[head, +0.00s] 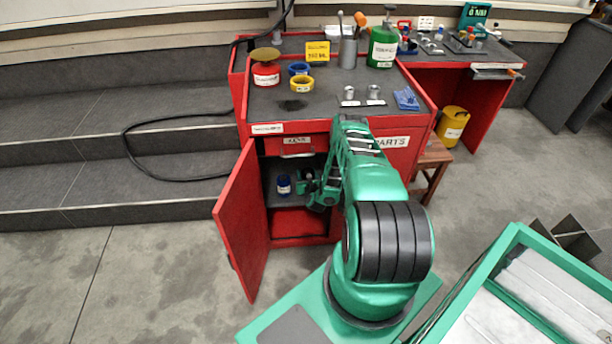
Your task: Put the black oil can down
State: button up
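My green arm reaches from its base into the open lower bay of the red cabinet (255,136). My gripper (304,183) is at shelf height inside the bay, small and in shadow. I cannot tell whether its fingers are open or shut, or whether they touch anything. A small dark blue-looking can (284,186) with a pale label stands upright on the grey inner shelf, just left of my gripper. I cannot make out a clearly black oil can. My arm hides the right part of the bay.
The cabinet's red door (241,222) stands open at the left. The top holds a red can (266,76), a green can (383,47), tape rolls (301,83) and a dark stain (292,105). A black cable (150,178) lies on the steps at left.

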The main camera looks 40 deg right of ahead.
jog(key=o, duration=1.5)
jog(key=shift+c, duration=0.2)
jog(key=v, duration=1.2)
jog(key=shift+w+r, duration=0.1)
